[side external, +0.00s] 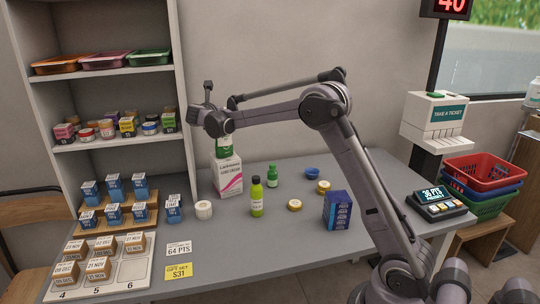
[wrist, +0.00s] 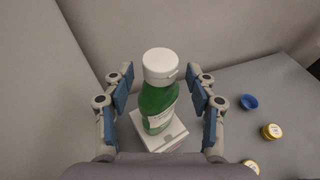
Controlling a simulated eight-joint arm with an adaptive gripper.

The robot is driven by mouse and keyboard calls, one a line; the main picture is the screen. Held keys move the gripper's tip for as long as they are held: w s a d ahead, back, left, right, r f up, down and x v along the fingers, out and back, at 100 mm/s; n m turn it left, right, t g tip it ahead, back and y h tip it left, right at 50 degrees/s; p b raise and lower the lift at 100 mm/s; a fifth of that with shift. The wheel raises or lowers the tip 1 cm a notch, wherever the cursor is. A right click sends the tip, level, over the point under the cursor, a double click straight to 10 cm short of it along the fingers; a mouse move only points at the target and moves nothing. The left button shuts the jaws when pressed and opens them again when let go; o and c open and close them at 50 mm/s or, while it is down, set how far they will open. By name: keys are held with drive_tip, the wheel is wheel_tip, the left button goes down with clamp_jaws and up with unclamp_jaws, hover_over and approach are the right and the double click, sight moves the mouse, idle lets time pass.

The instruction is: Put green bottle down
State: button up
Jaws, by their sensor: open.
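A green bottle (wrist: 157,104) with a white cap stands on top of a white carton (wrist: 147,138) in the wrist view. My gripper (wrist: 160,92) is open around the bottle, one finger pad on each side, with gaps between pads and bottle. In the side external view the green bottle (side external: 224,148) sits on the white and pink carton (side external: 228,177), below my gripper (side external: 213,128). The bottle's upper part is hidden there by my gripper.
A shelf unit (side external: 110,67) stands left.

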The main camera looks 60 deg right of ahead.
drive_tip(key=v, duration=0.9)
drive_tip(key=s+a+f+m+y, duration=0.4)
drive_tip(key=s+a+m, duration=0.3)
drive_tip(key=s, duration=0.3)
drive_tip(key=s+a+f+m+y, duration=0.5)
drive_tip(key=s+a+m, duration=0.2)
drive_tip(key=s, duration=0.3)
drive_tip(key=s+a+f+m+t+y, duration=0.1)
drive_tip(key=s+a+f+m+y, duration=0.3)
drive_tip(key=s+a+m, duration=0.3)
drive_tip(key=s+m, duration=0.2)
drive_tip(key=s, duration=0.1)
drive_tip(key=shift+s+a+f, duration=0.15)
drive_tip(key=shift+s+f, duration=0.2)
drive_tip(key=shift+f, duration=0.05)
